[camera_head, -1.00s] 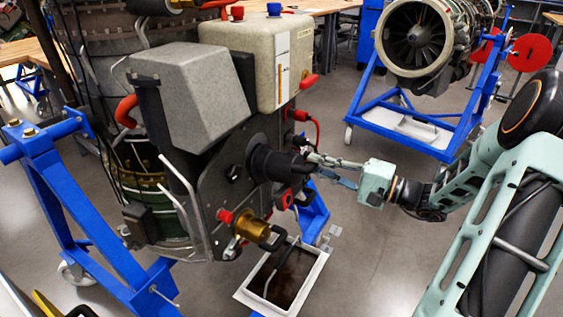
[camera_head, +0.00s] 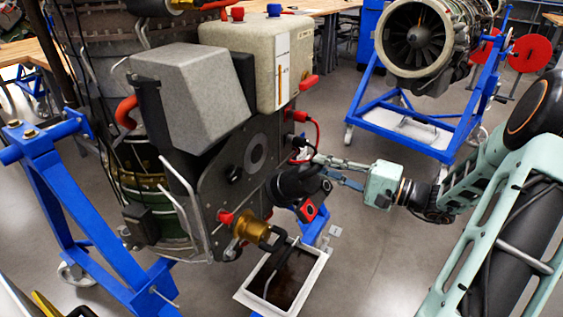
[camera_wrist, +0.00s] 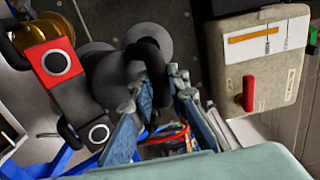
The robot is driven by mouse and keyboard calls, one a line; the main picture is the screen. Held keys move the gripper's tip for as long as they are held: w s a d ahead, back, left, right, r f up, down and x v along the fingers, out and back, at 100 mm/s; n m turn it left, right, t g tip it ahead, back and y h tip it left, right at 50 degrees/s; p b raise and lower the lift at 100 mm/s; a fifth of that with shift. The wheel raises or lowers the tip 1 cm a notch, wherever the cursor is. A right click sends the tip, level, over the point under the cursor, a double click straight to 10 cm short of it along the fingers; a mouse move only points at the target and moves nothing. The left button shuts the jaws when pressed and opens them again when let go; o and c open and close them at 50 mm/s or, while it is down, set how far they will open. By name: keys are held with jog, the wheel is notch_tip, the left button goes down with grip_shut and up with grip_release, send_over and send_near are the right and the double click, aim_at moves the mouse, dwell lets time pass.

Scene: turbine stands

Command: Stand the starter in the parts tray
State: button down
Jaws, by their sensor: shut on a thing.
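The starter (camera_head: 288,184) is a dark, rounded cylinder with a red and black block at its lower end. It is off the engine's front plate, tilted, in front of a bare round pad (camera_head: 257,153). My gripper (camera_head: 326,170) is shut on it from the right. In the wrist view, the fingers (camera_wrist: 160,95) close around a black loop handle on the starter (camera_wrist: 108,78); the exact contact is partly hidden. A white-rimmed tray (camera_head: 311,279) with a dark floor lies low, below the starter; I cannot tell if it is the parts tray.
A brass fitting with a black handle (camera_head: 252,230) juts from the engine above the tray. A red cable (camera_head: 316,130) hangs near my gripper. Blue stand legs (camera_head: 98,215) are at the left. Another turbine stand (camera_head: 410,128) is behind. Floor right of the tray is clear.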

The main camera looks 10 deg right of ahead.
jog(key=s+d+r+p, duration=0.3)
jog(key=s+d+r, duration=0.1)
jog(key=d+r, duration=0.1)
jog(key=shift+s+d+r+p, duration=0.15)
jog(key=shift+s+r+p, duration=0.2)
jog(key=shift+r, duration=0.35)
dwell(0.4)
dwell(0.3)
